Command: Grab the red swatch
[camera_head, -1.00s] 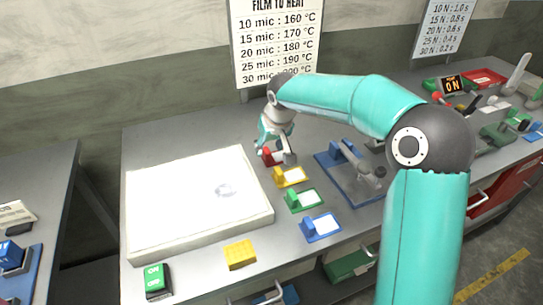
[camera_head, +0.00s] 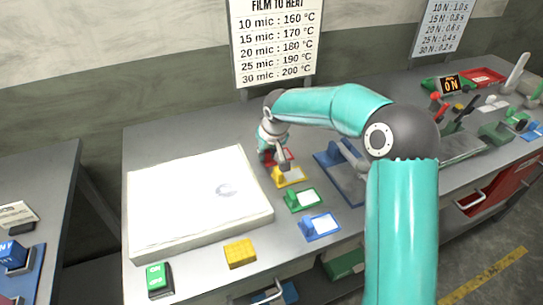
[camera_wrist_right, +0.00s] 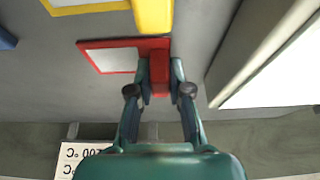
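The red swatch (camera_wrist_right: 124,42) is a red-framed plate with a pale window and a raised red grip block. It lies on the grey table at the back of a row of swatches. In the head view the red swatch (camera_head: 287,154) is partly hidden by my right gripper (camera_head: 273,158). In the wrist view my right gripper (camera_wrist_right: 160,75) has one finger on each side of the red block, with no clear gap. The swatch looks flat on the table. My left gripper is not in view.
Yellow (camera_head: 289,177), green (camera_head: 303,199) and blue (camera_head: 320,226) swatches run toward the front. A large white slab (camera_head: 195,200) lies left of the row. A blue-based device (camera_head: 345,180) stands to the right. A temperature chart (camera_head: 277,40) hangs behind.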

